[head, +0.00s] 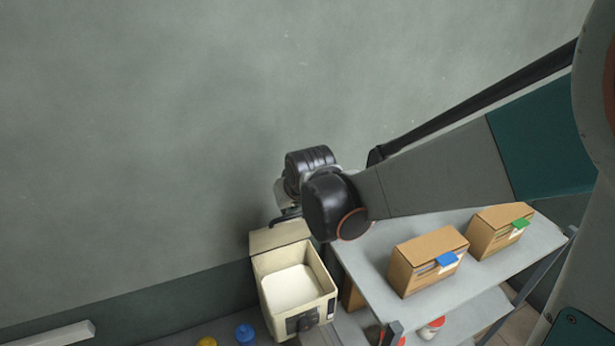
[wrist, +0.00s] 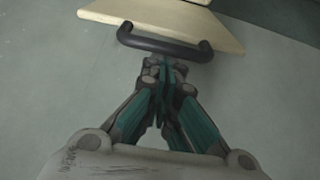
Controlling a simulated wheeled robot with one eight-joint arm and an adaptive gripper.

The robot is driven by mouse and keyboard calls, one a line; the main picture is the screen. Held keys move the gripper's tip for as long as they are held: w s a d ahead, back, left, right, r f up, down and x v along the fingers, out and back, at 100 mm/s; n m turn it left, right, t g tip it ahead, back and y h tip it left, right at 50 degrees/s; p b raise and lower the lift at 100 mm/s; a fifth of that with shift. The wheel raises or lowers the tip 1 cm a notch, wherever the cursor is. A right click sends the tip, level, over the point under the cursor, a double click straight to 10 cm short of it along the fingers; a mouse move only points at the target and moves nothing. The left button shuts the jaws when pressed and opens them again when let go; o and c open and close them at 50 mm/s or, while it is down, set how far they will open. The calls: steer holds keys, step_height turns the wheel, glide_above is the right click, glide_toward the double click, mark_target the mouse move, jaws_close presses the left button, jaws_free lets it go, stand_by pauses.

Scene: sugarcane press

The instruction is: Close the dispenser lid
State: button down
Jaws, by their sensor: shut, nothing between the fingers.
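The cream dispenser (head: 328,287) stands below my arm in the head view, with its top open and white contents showing. Its lid (head: 275,238) is raised at the back, against the wall side. In the wrist view the lid (wrist: 190,20) fills the top, with a dark curved handle (wrist: 165,47) on its edge. My gripper (wrist: 165,70) is shut and empty, with its fingertips just below the handle in that view. I cannot tell whether they touch it. In the head view my wrist hides most of the gripper beside the lid.
A grey shelf table (head: 375,270) to the right of the dispenser holds two cardboard boxes (head: 428,262) (head: 499,232). A blue item (head: 245,333) and a yellow item (head: 207,341) are at the lower left. The grey wall (head: 130,130) rises close behind.

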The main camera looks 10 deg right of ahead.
steer(key=s+d+f+t+y+b, duration=0.1)
steer(key=s+d+f+t+b, duration=0.1)
steer(key=s+f+t+b, duration=0.7)
steer(key=s+f+g+b, duration=0.1)
steer(key=s+f+b, duration=0.3)
steer(key=f+b, duration=0.3)
steer(key=s+d+f+g+b, duration=0.1)
steer(key=s+f+b, duration=0.4)
steer(key=b, duration=0.5)
steer(key=shift+d+f+g, duration=0.3)
steer(key=shift+f, duration=0.85)
